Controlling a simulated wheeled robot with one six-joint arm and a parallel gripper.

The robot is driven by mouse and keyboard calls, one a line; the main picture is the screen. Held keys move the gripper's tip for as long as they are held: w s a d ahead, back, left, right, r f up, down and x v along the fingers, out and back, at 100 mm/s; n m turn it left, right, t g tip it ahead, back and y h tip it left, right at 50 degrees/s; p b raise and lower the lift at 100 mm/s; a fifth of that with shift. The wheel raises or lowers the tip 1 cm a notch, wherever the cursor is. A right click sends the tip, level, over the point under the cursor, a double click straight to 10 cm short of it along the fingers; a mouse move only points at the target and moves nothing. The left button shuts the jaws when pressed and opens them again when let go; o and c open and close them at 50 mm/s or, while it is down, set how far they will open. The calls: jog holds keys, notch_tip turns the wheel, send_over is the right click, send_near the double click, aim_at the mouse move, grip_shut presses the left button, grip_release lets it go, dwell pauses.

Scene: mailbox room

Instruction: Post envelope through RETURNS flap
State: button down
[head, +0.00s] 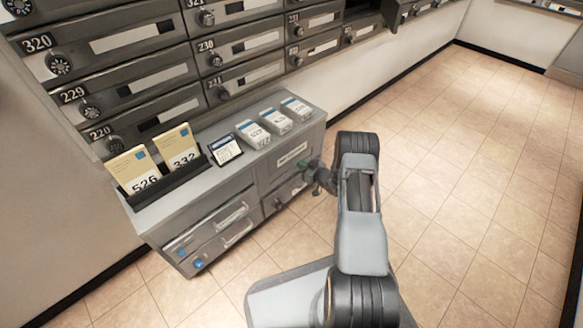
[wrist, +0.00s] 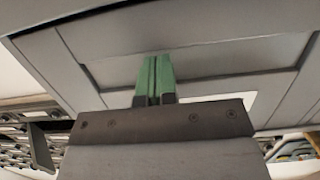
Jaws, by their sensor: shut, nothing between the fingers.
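Two tan envelopes, marked 526 (head: 133,172) and 332 (head: 178,147), stand tilted in a black rack on top of the grey cabinet. A panel with a white label (head: 291,155) is on the cabinet's front at the right; its wording is too small to read. My gripper (head: 310,166) is beside this panel, partly hidden by its own wrist. In the wrist view its green fingers (wrist: 154,78) are shut together with nothing between them, in front of a recessed grey panel (wrist: 205,62). I cannot tell whether the fingertips touch the panel.
The grey cabinet (head: 200,208) also has drawers with handles. Several small stacks of cards (head: 252,133) and a dark-framed sign (head: 224,149) stand on its top. Numbered mailboxes (head: 145,55) line the wall above. The tiled floor (head: 470,170) to the right is clear.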

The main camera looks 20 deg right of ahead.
jog(key=shift+w, duration=0.15)
dwell(0.4)
jog(key=shift+w+a+r, duration=0.15)
jog(key=shift+w+r, duration=0.05)
jog(key=shift+w, duration=0.2)
jog(key=shift+w+a+r, duration=0.15)
jog(key=shift+w, duration=0.2)
jog(key=shift+w+a+r, duration=0.1)
jog(key=shift+w+r, duration=0.1)
jog(key=shift+r, duration=0.2)
jog(key=shift+s+f+p, duration=0.3)
jog(key=shift+s+p, duration=0.05)
jog(key=shift+s, duration=0.1)
jog(key=f+p+v, duration=0.2)
jog(key=v, duration=0.8)
jog(key=shift+s+d+f+p, duration=0.35)
jog(key=shift+s+f+p, duration=0.05)
jog(key=shift+f, duration=0.05)
